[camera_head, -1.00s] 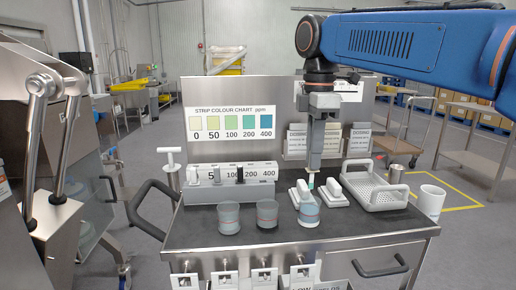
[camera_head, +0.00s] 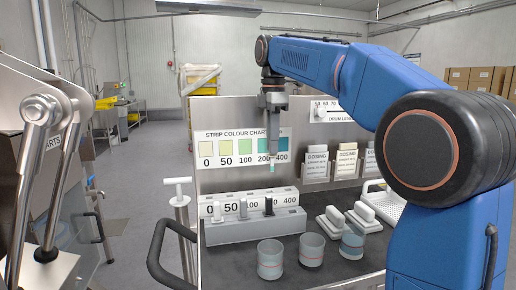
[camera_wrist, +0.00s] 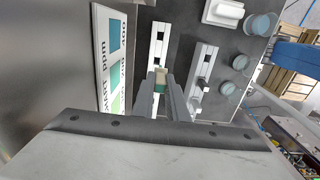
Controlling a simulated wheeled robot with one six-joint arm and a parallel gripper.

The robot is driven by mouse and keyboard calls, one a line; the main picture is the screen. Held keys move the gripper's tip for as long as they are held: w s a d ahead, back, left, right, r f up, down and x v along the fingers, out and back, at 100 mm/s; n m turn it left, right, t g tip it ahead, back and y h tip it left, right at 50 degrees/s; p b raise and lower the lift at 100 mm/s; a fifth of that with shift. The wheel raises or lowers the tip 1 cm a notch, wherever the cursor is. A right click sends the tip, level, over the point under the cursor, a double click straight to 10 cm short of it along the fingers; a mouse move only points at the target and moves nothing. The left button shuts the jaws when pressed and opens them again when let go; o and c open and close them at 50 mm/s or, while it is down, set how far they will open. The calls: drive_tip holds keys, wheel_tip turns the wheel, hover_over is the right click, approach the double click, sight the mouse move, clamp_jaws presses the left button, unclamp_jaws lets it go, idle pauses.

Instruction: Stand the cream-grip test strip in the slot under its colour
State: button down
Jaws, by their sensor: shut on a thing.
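My gripper (camera_head: 273,148) is shut on the test strip (camera_head: 271,168), whose green end hangs below the fingers. In the wrist view the cream piece (camera_wrist: 161,74) and a green patch show between the fingertips (camera_wrist: 163,98). The strip is in the air in front of the strip colour chart (camera_head: 245,148), near its 200 and 400 patches, covering part of them. Below stands the grey slot rack (camera_head: 240,233), labelled 0, 50, 100, 200, 400. The strip is apart from the rack.
Several beakers stand in front of the rack, one with blue liquid (camera_head: 352,245). White-handled blocks (camera_head: 333,220) and a white tray (camera_head: 385,203) are to the right. Dosing cards (camera_head: 317,163) stand behind. My arm hides the bench's right side.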

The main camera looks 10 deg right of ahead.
drive_tip(key=shift+w+a, duration=0.25)
drive_tip(key=shift+w, duration=0.15)
drive_tip(key=shift+f, duration=2.85)
drive_tip(key=shift+f, duration=0.2)
drive_tip(key=shift+f, duration=1.05)
drive_tip(key=shift+f, duration=0.25)
drive_tip(key=shift+f, duration=0.15)
drive_tip(key=c, duration=1.7)
unclamp_jaws()
drive_tip(key=shift+o, duration=0.2)
